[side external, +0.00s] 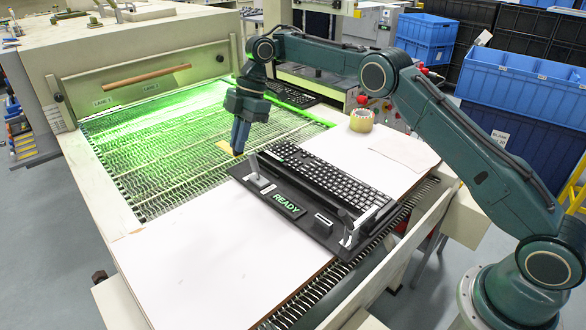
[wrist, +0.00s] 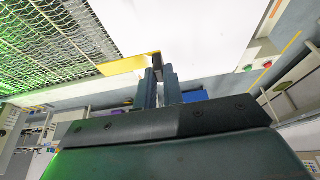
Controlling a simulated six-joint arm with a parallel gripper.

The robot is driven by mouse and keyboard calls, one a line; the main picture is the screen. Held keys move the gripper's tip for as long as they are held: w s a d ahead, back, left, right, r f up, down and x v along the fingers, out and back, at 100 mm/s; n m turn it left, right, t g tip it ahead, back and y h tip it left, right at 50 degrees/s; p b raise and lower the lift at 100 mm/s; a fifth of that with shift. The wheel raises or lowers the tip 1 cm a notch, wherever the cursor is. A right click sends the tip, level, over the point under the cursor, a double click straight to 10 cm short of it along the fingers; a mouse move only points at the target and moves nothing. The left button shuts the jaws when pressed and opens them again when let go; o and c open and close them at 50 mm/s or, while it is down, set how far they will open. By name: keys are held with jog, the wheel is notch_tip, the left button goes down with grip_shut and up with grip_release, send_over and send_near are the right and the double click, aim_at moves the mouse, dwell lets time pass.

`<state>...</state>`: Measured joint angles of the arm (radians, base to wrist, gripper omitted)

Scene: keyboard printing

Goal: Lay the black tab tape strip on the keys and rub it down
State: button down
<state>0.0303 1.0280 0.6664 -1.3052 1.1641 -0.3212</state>
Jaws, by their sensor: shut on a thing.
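The black keyboard (side external: 330,172) lies in a black fixture (side external: 262,199) with a green READY sign, on the white board. My gripper (side external: 238,150) points down to the left of the keyboard, near the board's edge by the mesh belt, apart from the keys. In the wrist view my gripper (wrist: 159,76) is shut on a small dark piece at its fingertips, which looks like the black tape strip (wrist: 157,60). The strip cannot be made out in the side view. A yellow patch (side external: 223,146) lies beside the fingertips; it also shows in the wrist view (wrist: 124,66).
A tape roll (side external: 361,121) and a pale sheet (side external: 404,153) lie on the white board (side external: 190,255) behind the keyboard. The fixture has upright clamps at both ends. A green-lit mesh belt (side external: 150,150) is at left. The board's front left is clear.

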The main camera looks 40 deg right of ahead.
jog(key=s+d, duration=0.6)
jog(key=d, duration=0.6)
jog(key=s+d, duration=0.5)
jog(key=d, duration=0.6)
notch_tip(320, 180, down, 5)
jog(key=shift+d+f, duration=0.1)
jog(key=shift+d, duration=0.05)
jog(key=shift+f, duration=0.1)
jog(key=shift+f, duration=3.4)
jog(key=shift+f, duration=0.45)
jog(key=c, duration=1.4)
grip_release()
jog(key=shift+c, duration=0.2)
